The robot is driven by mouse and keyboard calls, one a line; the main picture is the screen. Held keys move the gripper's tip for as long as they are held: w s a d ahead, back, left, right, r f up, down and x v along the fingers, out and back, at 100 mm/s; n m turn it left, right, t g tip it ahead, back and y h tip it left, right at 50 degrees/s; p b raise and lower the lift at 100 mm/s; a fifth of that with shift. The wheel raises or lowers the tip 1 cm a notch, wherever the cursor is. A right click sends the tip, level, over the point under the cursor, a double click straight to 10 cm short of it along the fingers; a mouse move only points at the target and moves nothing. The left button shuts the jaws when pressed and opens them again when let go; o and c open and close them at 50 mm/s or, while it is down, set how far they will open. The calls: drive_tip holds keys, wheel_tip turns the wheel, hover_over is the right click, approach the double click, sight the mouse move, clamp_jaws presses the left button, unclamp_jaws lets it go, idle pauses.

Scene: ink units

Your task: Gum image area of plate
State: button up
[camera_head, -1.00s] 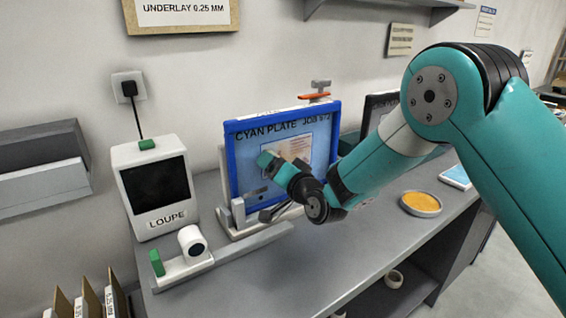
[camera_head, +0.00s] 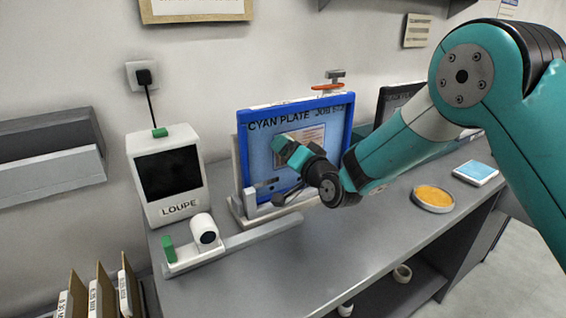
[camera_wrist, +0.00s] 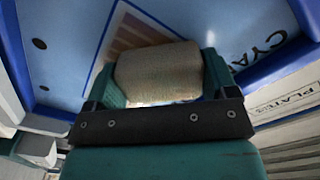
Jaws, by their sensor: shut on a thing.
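The cyan plate (camera_head: 338,145) stands upright in a blue frame on the bench. Its image area (camera_head: 314,134) is a pale printed patch near the plate's middle, partly hidden by my gripper (camera_head: 292,150). In the wrist view the image area (camera_wrist: 128,40) shows as brown and tan bars in a white border. My gripper is shut on a tan sponge-like block (camera_wrist: 158,72), held in front of the lower part of the image area. I cannot tell whether the block touches the plate.
A white loupe unit (camera_head: 168,180) with a dark screen stands left of the plate. A round dish of orange material (camera_head: 433,197) and a light blue pad (camera_head: 475,172) lie to the right. The bench front (camera_head: 330,240) is clear.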

sight(320, 138)
drive_tip(key=shift+w+d+b, duration=0.35)
drive_tip(key=shift+d, duration=0.15)
drive_tip(key=shift+w+d+f+b, duration=0.15)
drive_tip(key=shift+w+d+b, duration=0.45)
drive_tip(key=shift+d+b, duration=0.35)
drive_tip(key=w+d+b, duration=0.2)
drive_tip(key=shift+d+b, duration=0.3)
drive_tip(key=shift+w+d+b, duration=0.45)
drive_tip(key=shift+d+b, duration=0.05)
drive_tip(key=shift+d, duration=0.2)
drive_tip(key=shift+w+d+b, duration=0.4)
drive_tip(key=shift+d+b, duration=0.05)
drive_tip(key=shift+d, duration=0.2)
drive_tip(key=shift+w+d+b, duration=0.45)
drive_tip(key=shift+d+b, duration=0.05)
drive_tip(key=shift+d, duration=0.2)
drive_tip(key=shift+a, duration=0.15)
